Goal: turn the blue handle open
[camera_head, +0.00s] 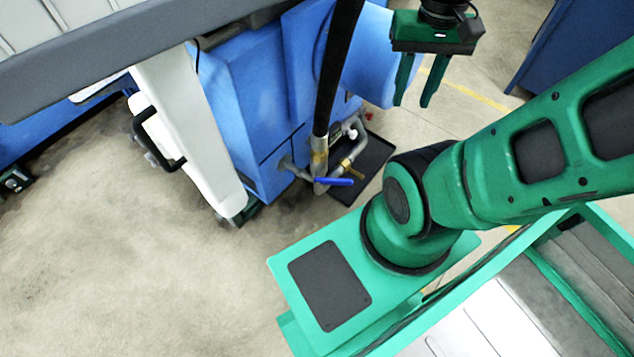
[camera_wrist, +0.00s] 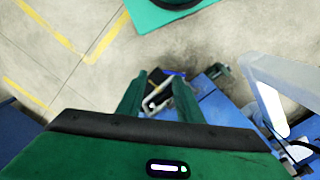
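The blue handle (camera_head: 334,182) is a small lever on a grey pipe valve low on the blue machine, in the middle of the head view. It also shows in the wrist view (camera_wrist: 175,74), small, beyond and between my fingers. My gripper (camera_head: 416,98) is green, with its two fingers pointing down, apart from each other and empty. It is up and to the right of the handle in the head view, well away from it. In the wrist view my gripper (camera_wrist: 158,92) shows both fingers spread.
The blue machine (camera_head: 245,95) stands behind the valve. A thick black hose (camera_head: 335,70) runs down to the pipe. A dark tray (camera_head: 372,160) lies on the floor beside the pipes. A white panel with a black handle (camera_head: 180,125) stands left. Floor at left is clear.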

